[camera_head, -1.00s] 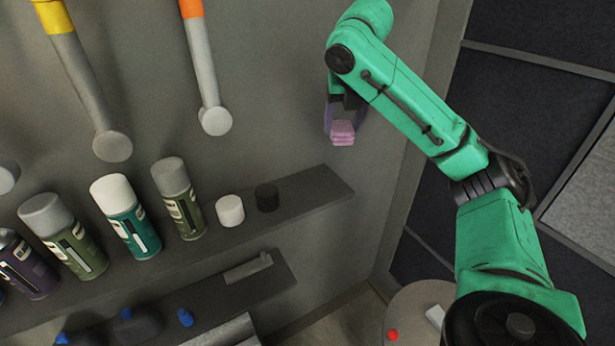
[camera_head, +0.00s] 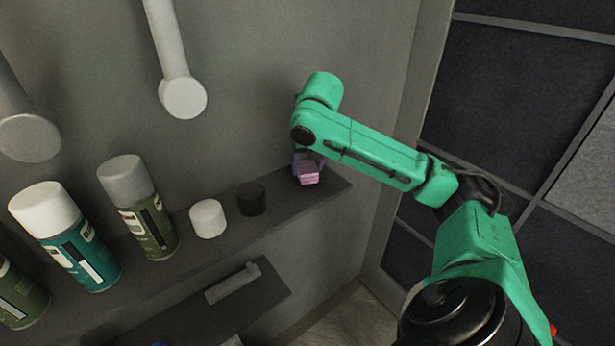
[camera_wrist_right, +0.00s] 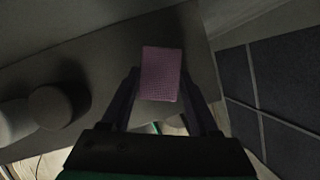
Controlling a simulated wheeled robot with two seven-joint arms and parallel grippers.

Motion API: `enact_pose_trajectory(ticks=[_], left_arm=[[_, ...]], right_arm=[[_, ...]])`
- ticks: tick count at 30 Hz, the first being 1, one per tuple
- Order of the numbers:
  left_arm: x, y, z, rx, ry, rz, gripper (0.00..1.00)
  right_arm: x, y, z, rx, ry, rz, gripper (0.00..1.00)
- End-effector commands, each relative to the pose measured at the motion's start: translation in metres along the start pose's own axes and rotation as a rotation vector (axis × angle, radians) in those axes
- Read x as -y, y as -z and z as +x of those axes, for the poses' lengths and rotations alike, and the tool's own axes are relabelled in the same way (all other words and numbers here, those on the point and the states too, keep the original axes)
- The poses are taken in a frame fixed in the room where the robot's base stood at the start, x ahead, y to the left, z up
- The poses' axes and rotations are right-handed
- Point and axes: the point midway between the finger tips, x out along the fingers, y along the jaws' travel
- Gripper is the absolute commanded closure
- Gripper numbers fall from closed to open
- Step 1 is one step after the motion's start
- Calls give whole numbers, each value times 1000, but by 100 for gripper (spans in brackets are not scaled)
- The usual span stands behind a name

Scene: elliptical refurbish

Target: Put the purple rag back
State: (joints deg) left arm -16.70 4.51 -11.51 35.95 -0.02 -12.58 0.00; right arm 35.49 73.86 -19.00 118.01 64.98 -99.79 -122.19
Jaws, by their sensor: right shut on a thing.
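The purple rag (camera_head: 308,174) is a small folded pinkish-purple block. My right gripper (camera_head: 307,168) is shut on it, at the right end of the upper grey shelf (camera_head: 327,191). In the right wrist view the rag (camera_wrist_right: 161,75) sits between the two fingers (camera_wrist_right: 162,92), with the shelf surface (camera_wrist_right: 110,55) behind it. I cannot tell whether the rag touches the shelf. My left gripper is not in view.
On the same shelf stand a black cylinder (camera_head: 252,199), a white cylinder (camera_head: 208,219) and several spray cans (camera_head: 139,207). A lower shelf (camera_head: 270,290) holds a grey item (camera_head: 232,283). Long-handled tools (camera_head: 183,97) hang on the wall above.

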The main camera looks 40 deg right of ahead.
Motion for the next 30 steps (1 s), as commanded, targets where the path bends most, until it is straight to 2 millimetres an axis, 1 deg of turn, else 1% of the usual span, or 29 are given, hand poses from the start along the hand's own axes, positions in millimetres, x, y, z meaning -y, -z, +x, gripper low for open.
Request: enact_pose_trajectory(ticks=[1,3,10,11,12,13,23,26,29,30], left_arm=[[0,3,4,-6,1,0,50],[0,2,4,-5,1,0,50],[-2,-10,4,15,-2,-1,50],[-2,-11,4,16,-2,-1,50],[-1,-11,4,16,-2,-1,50],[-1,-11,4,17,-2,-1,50],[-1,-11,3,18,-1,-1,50],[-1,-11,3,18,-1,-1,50],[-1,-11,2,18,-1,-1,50],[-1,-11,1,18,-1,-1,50]], right_arm=[[1,5,11,-3,4,-1,83],[1,8,18,-2,2,-1,83],[0,8,18,0,0,0,83],[0,8,19,-1,0,0,35],[0,8,19,-1,0,0,20],[0,8,18,-1,0,0,9],[0,8,17,-1,-1,0,9],[0,7,8,1,0,0,9],[0,7,-11,4,-2,0,9],[0,6,-22,5,-2,1,9]])
